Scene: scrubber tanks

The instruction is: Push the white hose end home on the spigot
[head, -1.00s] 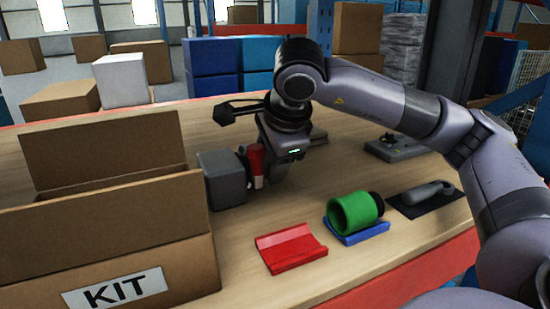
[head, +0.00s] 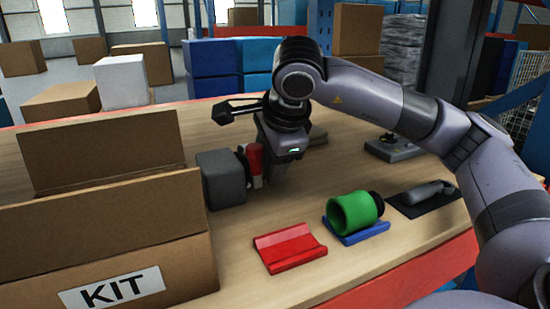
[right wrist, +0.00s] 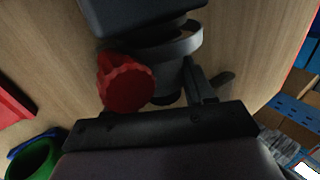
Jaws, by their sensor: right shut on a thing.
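A dark grey block (head: 222,179) stands on the bench beside the kit box; it also fills the top of the right wrist view (right wrist: 140,14). A red ribbed knob (head: 253,160) is at its right side, near in the right wrist view (right wrist: 126,84). My right gripper (head: 268,178) is shut on the hose end, close beside the block. My left gripper is not in view.
An open cardboard KIT box (head: 110,262) stands at the left. An empty red cradle (head: 289,248) and a green roll (head: 354,213) on a blue cradle (head: 362,236) are nearer the front. A grey tool lies on a black mat (head: 408,205) at the right.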

